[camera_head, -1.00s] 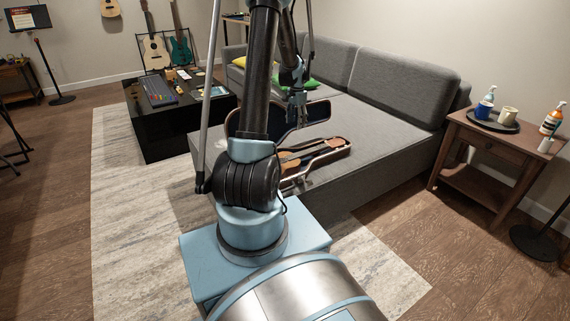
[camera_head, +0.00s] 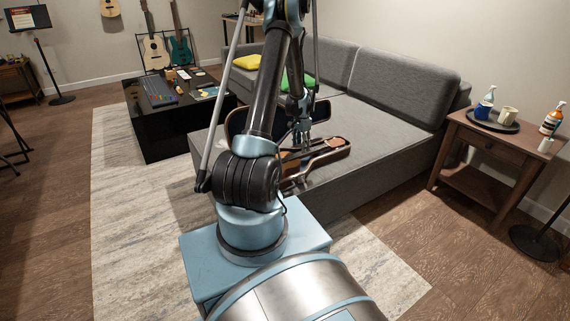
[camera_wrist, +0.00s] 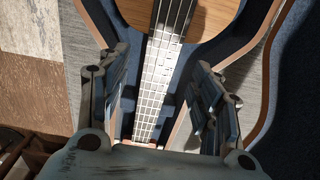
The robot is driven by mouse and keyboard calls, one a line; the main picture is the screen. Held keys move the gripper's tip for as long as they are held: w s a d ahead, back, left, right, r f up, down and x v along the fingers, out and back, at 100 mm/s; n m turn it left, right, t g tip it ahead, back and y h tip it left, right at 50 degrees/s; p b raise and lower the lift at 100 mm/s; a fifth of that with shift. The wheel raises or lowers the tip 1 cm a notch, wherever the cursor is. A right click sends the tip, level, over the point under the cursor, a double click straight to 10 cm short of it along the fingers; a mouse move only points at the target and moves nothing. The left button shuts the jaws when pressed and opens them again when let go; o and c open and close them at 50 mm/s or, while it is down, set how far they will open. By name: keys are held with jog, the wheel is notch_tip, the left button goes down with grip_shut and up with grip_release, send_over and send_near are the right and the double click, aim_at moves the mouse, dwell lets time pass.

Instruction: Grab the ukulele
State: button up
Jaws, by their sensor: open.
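The ukulele (camera_wrist: 212,20) lies in an open case (camera_wrist: 258,70) with a dark blue lining, on the grey sofa. In the wrist view its fretted neck (camera_wrist: 157,90) runs down between the two fingers of my gripper (camera_wrist: 160,108), which is open with a finger on either side, apart from the neck. The headstock end is hidden behind the gripper's palm. In the head view my gripper (camera_head: 300,140) is low over the case (camera_head: 328,158), and my arm hides part of the case and ukulele.
The case's raised lid (camera_head: 236,122) stands behind the ukulele. The sofa seat (camera_head: 385,140) to the right is clear. A side table (camera_head: 490,138) with bottles and a mug stands further right, and a black coffee table (camera_head: 165,125) stands at left.

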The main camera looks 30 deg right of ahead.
aim_at(301, 154)
jog(key=shift+w+f, duration=0.1)
jog(key=shift+f, duration=3.35)
jog(key=shift+c, duration=0.6)
grip_shut()
